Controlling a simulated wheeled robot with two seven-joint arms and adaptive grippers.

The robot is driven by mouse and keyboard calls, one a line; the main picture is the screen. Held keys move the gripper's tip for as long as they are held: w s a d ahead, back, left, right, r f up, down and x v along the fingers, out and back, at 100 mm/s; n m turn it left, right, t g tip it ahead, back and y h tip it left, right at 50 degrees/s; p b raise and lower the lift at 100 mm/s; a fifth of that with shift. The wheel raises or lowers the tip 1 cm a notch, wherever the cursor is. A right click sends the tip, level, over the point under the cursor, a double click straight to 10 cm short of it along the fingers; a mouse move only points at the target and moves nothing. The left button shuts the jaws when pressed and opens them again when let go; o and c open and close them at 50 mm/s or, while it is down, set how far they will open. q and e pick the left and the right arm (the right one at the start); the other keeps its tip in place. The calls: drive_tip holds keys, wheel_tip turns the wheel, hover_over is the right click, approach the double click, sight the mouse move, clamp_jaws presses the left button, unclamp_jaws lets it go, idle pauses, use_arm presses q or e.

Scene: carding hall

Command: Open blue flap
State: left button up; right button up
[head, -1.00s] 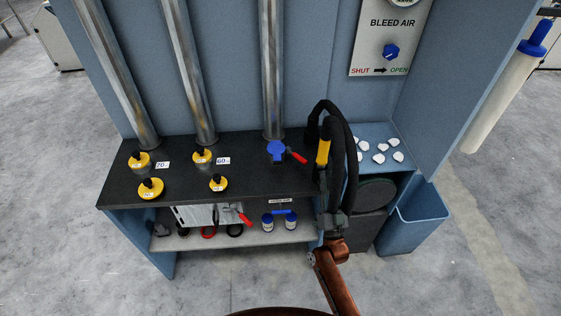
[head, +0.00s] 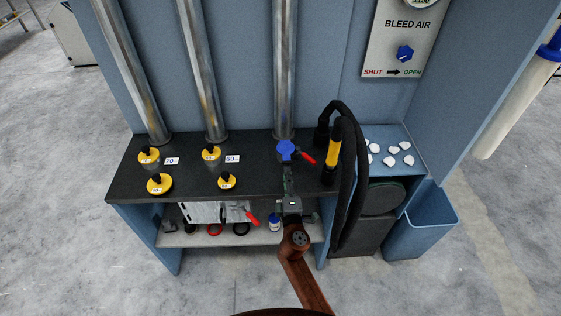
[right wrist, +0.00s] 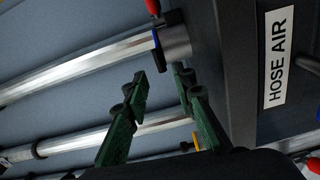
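The blue flap (head: 286,150) sits at the foot of the rightmost metal pipe, on the black bench top, with a red handle (head: 307,158) to its right. It looks closed over the pipe end. In the right wrist view only a thin blue edge (right wrist: 155,37) of it shows, beside the red handle (right wrist: 153,8). My right gripper (head: 287,172) is just in front of the flap, close but apparently not touching. In the wrist view my right gripper (right wrist: 160,82) has its two green-padded fingers apart with nothing between them. My left gripper is not in view.
Black hoses with a yellow grip (head: 334,155) stand right of my right gripper. Yellow caps (head: 160,184) lie on the left of the bench top (head: 190,190). A lower shelf (head: 200,239) holds tools. A blue bin (head: 420,226) stands at the right.

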sight(287, 160)
drive_tip(key=shift+w+d+h, duration=0.15)
drive_tip(key=shift+d+h, duration=0.05)
drive_tip(key=shift+h, duration=0.1)
drive_tip(key=shift+w, duration=0.35)
drive_tip(key=w+b, duration=0.2)
drive_tip(key=w, duration=0.5)
clamp_jaws()
drive_tip(key=shift+f, duration=0.1)
